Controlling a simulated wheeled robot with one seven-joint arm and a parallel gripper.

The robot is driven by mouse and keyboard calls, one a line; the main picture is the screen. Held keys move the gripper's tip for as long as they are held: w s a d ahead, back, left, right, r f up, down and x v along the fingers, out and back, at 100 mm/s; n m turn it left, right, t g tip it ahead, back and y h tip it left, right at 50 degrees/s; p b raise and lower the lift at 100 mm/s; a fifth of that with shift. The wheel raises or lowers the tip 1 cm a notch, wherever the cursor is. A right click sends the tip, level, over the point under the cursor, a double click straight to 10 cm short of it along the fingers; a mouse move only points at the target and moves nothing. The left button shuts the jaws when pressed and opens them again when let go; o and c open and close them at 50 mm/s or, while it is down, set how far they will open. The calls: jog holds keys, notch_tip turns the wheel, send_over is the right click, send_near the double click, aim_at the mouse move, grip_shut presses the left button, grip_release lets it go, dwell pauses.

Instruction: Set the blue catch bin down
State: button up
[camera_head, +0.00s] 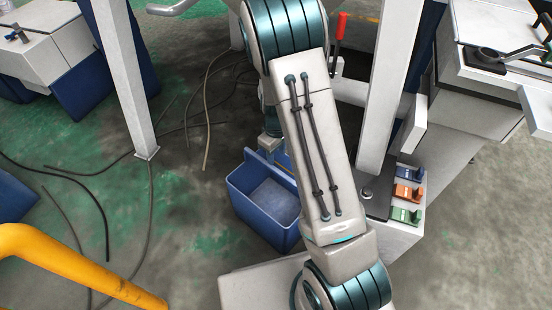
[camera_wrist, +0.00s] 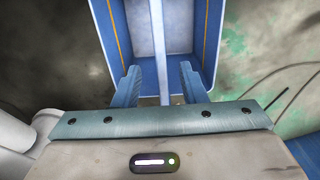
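The blue catch bin (camera_head: 262,215) is an open-topped box with a pale inside, in the middle of the head view. My arm hides its right side. I cannot tell whether its base touches the floor. My gripper (camera_head: 268,146) is at the bin's far rim, mostly hidden. In the wrist view the bin (camera_wrist: 209,40) lies straight beyond my gripper (camera_wrist: 160,85). The two blue fingers stand apart, with a pale strip down the bin's middle showing between them. I see gaps on both sides of that strip and no clear grip.
A pale post (camera_head: 128,85) stands left of the bin, with dark cables (camera_head: 105,220) on the floor. A machine post (camera_head: 390,90) and a ledge with coloured blocks (camera_head: 408,192) stand to the right. A yellow rail (camera_head: 75,262) crosses the lower left.

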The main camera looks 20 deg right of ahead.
jog(key=s+a+r+m, duration=0.1)
jog(key=s+r+m, duration=0.1)
jog(key=s+r, duration=0.35)
jog(key=s+a+r+m, duration=0.1)
jog(key=s+r, duration=0.1)
jog(key=r, duration=0.7)
jog(key=s+r+m, duration=0.1)
jog(key=s+r, duration=0.3)
jog(key=s, duration=0.2)
jog(key=s+d+r+m+t, duration=0.1)
jog(key=s+r+m, duration=0.1)
jog(key=s+r, duration=0.2)
jog(key=s, duration=0.3)
jog(key=shift+m, duration=0.3)
